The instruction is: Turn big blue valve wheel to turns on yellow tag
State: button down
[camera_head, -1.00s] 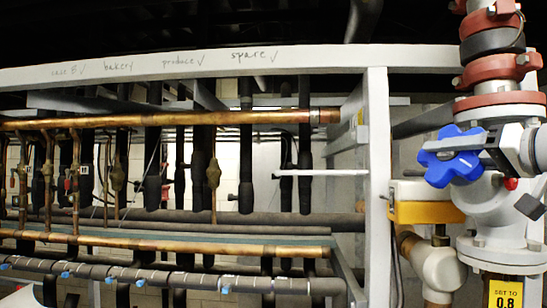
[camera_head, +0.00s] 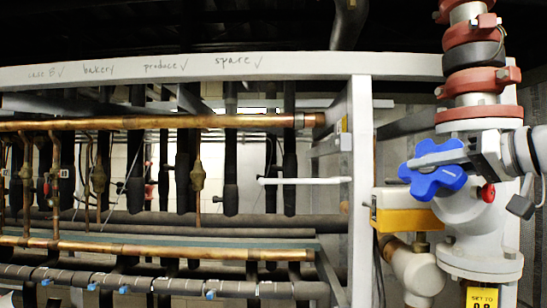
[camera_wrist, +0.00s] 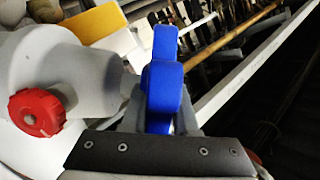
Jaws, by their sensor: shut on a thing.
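The big blue valve wheel (camera_head: 432,183) is lobed and sits on the front of the white valve body (camera_head: 478,225) at the right. My gripper (camera_head: 440,156) reaches in from the right, with a grey finger lying across the wheel's upper part. In the wrist view, my gripper (camera_wrist: 163,112) is shut on the blue wheel (camera_wrist: 164,85), a lobe of which stands between the fingers. The yellow tag (camera_head: 482,295) hangs below the valve at the bottom edge. "SET TO" shows on it, and its number is cut off.
A red knob (camera_head: 487,193) sits close to the wheel; it is large in the wrist view (camera_wrist: 37,112). A yellow-and-white box (camera_head: 405,210) is left of the valve. A white frame post (camera_head: 361,190) stands left of that, before copper and dark pipes.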

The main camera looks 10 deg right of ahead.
jog(key=g+p, duration=0.1)
jog(key=p, duration=0.1)
jog(key=r+n+g+p, duration=0.1)
jog(key=g+p, duration=0.1)
jog(key=shift+y, duration=0.4)
jog(key=g+p, duration=0.1)
jog(key=p, duration=0.2)
jog(key=shift+f+n+g, duration=0.15)
jog(key=shift+n+g, duration=0.25)
jog(key=shift+f+n+g+y+p, duration=0.2)
jog(key=shift+g+p, duration=0.2)
jog(key=shift+g, duration=0.15)
jog(key=shift+f+n+g+y+p, duration=0.1)
jog(key=shift+g+y+p, duration=0.1)
jog(key=shift+g+p, duration=0.25)
jog(key=shift+s+f+g, duration=0.1)
jog(key=shift+g, duration=0.7)
jog(key=shift+a+n, duration=0.1)
jog(key=shift+n, duration=0.2)
jog(key=c, duration=0.7)
grip_release()
